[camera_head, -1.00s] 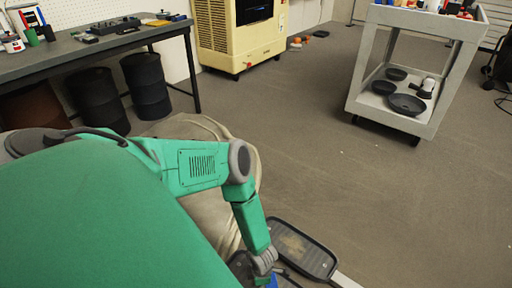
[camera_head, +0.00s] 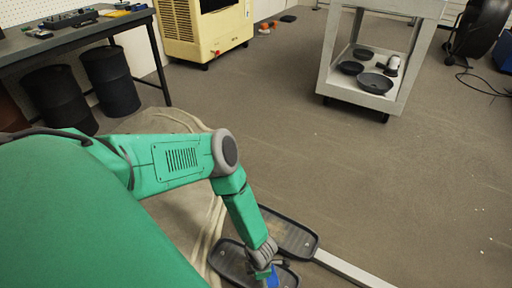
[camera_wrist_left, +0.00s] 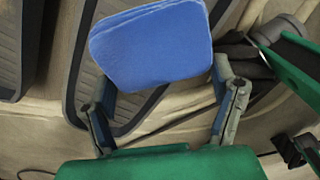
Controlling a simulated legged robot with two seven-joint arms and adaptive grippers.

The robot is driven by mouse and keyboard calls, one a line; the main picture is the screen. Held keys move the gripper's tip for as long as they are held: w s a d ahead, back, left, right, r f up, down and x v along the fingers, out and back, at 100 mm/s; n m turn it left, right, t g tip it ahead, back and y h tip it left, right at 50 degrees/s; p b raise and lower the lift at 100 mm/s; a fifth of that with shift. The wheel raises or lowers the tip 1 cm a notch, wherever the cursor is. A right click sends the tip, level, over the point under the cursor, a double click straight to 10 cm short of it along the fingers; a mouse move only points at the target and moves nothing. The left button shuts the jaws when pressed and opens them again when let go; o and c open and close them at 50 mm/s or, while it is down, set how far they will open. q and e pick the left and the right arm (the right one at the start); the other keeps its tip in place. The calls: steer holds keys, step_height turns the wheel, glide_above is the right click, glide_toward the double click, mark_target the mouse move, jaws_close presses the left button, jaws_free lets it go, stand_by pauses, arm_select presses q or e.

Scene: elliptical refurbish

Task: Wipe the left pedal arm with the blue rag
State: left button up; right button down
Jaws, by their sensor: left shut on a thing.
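The blue rag (camera_wrist_left: 150,45) is a thick, folded-looking pad in the left wrist view. My left gripper (camera_wrist_left: 165,88) is shut on it, with one finger at each side of its lower part; the fingertips are partly hidden. In the head view, my left gripper (camera_head: 268,276) points down at the bottom edge, and a little of the blue rag (camera_head: 273,281) shows there. Two dark foot pedals lie low beside it: the far pedal (camera_head: 290,236) and the near pedal (camera_head: 230,260). A pale grey pedal arm (camera_head: 350,271) runs from the far pedal toward the lower right. I cannot tell whether the rag touches anything.
A beige cloth (camera_head: 190,215) lies on the floor under my left arm. A grey cart (camera_head: 395,101) with dark pans stands at the upper right. A workbench (camera_head: 95,33) with black barrels beneath is at the left, and a yellow heater-like cabinet (camera_head: 205,40) behind. The middle floor is clear.

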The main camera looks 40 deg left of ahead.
arm_select(q)
steer(key=shift+w+d, duration=0.25)
steer(key=shift+d, duration=0.8)
steer(key=shift+r, duration=0.15)
step_height(320, 180, up, 6)
steer(key=p, duration=0.4)
steer(key=shift+p, duration=0.35)
step_height(320, 180, up, 3)
steer(key=p, duration=0.2)
steer(key=shift+p, duration=0.35)
